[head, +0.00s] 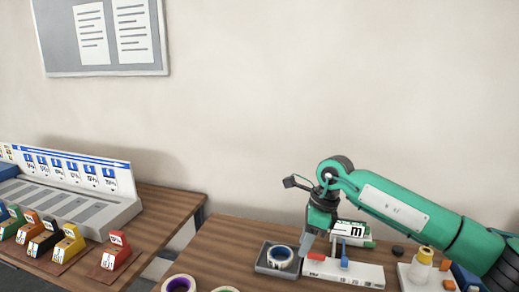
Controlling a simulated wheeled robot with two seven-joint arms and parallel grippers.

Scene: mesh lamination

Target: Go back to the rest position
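My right arm comes in from the right edge over the table (225,238). My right gripper (307,243) points down, close to a small grey tray (262,266) with a roll of tape (280,256) in it and a white block (360,274) with a blue upright part and a red part. At this size I cannot tell whether its fingers are open or shut, or whether they touch anything. My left arm and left gripper do not show.
More tape rolls (179,284) lie at the table's front edge. On the left table, a labelled rack (75,178) stands behind several coloured blocks (70,243). A gap separates the tables.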

